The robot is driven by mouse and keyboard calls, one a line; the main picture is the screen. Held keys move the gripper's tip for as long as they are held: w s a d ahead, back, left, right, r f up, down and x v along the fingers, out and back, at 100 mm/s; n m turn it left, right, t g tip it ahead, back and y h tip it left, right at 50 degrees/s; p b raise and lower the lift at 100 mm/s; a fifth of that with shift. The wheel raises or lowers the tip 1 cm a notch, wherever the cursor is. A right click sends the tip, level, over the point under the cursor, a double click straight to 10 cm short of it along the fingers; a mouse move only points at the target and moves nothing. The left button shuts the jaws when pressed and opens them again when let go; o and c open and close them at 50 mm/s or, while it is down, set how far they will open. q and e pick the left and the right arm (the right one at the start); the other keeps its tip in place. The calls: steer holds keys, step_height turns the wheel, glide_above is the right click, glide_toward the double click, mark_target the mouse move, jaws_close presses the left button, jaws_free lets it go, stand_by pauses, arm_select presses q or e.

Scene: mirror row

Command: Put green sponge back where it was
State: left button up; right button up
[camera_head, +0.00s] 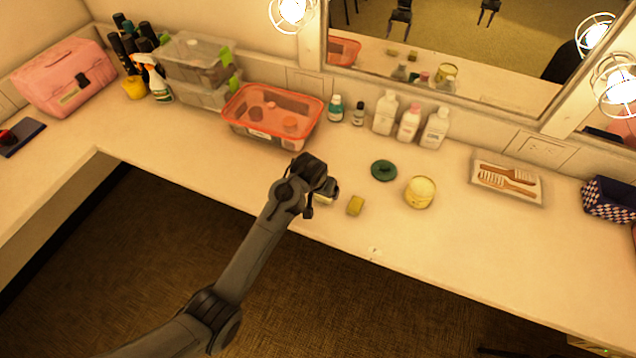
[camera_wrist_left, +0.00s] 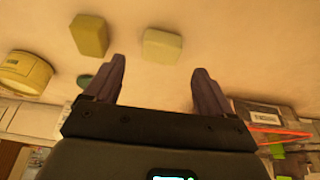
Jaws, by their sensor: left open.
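A pale, greenish sponge (camera_head: 325,201) lies on the counter near its front edge, partly hidden by my left gripper (camera_head: 320,197). In the left wrist view the sponge (camera_wrist_left: 162,45) lies just beyond the gap between the fingertips of my left gripper (camera_wrist_left: 159,66). That gripper is open, and its fingers are apart from the sponge. A yellow-olive sponge (camera_head: 355,206) lies to the right of it; it also shows in the left wrist view (camera_wrist_left: 90,35). My right gripper is in neither view.
A round yellow tub (camera_head: 420,192) and a dark green lid (camera_head: 384,170) stand to the right. Behind are a red-rimmed box (camera_head: 272,115), several bottles (camera_head: 409,122) and a mirror (camera_head: 450,50). Brushes (camera_head: 507,179) lie on a tray at right. The counter's front right is clear.

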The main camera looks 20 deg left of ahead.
arm_select(q)
steer(key=v, duration=0.6)
steer(key=s+a+f, duration=0.1)
steer(key=s+f, duration=0.2)
steer(key=s, duration=0.5)
steer(key=s+a+f, duration=0.1)
steer(key=s+f, duration=0.2)
steer(key=s, duration=0.6)
steer(key=s+r+m, duration=0.1)
steer(key=s+m, duration=0.1)
steer(key=s, duration=1.4)
steer(key=shift+a+r+g, duration=0.2)
steer(key=shift+r+g, duration=0.1)
steer(key=shift+g, duration=0.1)
step_height(320, 180, up, 16)
steer(key=p, duration=1.5)
steer(key=shift+f+p, duration=0.25)
steer(key=shift+p, duration=0.05)
steer(key=shift+f, duration=0.1)
